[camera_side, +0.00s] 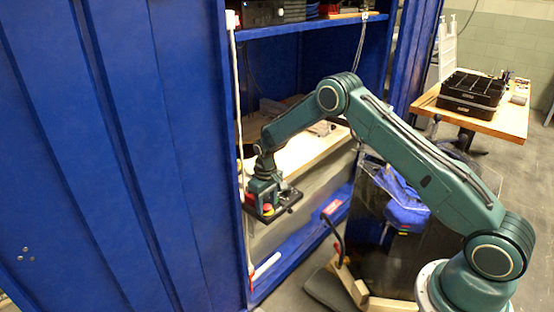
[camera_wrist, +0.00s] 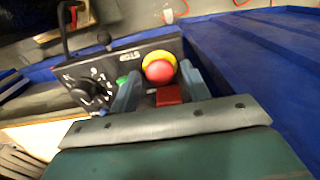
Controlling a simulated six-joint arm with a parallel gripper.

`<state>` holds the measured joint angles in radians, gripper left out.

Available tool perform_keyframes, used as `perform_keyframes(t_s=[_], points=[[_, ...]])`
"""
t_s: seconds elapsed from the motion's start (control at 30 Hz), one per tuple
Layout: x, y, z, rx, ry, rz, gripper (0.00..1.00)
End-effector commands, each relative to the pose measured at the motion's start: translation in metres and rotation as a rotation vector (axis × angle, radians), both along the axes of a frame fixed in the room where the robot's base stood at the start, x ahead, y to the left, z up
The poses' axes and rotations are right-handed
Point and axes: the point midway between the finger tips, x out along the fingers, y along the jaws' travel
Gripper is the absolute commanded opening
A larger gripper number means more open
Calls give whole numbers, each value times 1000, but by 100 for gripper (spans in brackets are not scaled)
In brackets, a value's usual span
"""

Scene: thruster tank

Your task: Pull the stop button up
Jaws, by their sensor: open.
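The stop button (camera_wrist: 160,69) has a red cap and a yellow collar on a black control panel (camera_wrist: 128,58) marked STOP. In the side view the red button (camera_side: 267,209) shows small at the near edge of the panel (camera_side: 290,202). My gripper (camera_wrist: 161,78) is open, with one bluish-grey finger to the left of the button and one to the right. In the side view my gripper (camera_side: 263,191) points down right at the panel. I cannot tell whether the fingers touch the button.
A dial (camera_wrist: 84,92), a green button (camera_wrist: 122,81) and a red rectangular piece (camera_wrist: 168,96) are near the stop button. A blue cabinet wall (camera_wrist: 250,55) stands close on the right. In the side view a wooden shelf (camera_side: 312,150) lies behind my gripper.

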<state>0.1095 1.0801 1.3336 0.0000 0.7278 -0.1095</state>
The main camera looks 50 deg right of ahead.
Motion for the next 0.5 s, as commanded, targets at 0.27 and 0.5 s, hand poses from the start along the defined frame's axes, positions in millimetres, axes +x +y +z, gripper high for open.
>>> perform_keyframes(t_s=[0.27,0.5], points=[[0,0,-1,0,0,0,46],[0,0,-1,0,0,0,13]])
